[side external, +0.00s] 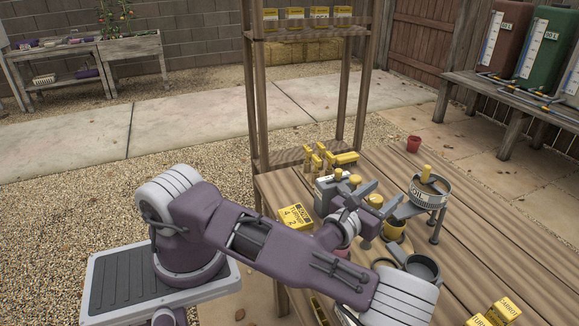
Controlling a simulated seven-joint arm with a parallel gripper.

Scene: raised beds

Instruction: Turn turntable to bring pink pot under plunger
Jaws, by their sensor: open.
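My gripper (378,200) is over the wooden table with its grey fingers spread apart. A yellow knob shows between or just behind the fingers; I cannot tell whether they touch it. A pale tan round piece (405,246), perhaps the turntable, shows partly below and right of the gripper, with a yellow cup-like part (394,229) on it. My arm and gripper hide much of this area. A grey device (327,194) with yellow knobs stands just left of the gripper; I cannot pick out the plunger.
A round soil bin (430,189) on a legged stand is right of my gripper. A dark grey bowl (423,268) sits nearer. A yellow card (296,217) lies at the left edge. A wooden shelf (255,100) rises behind. The table's right side is mostly clear.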

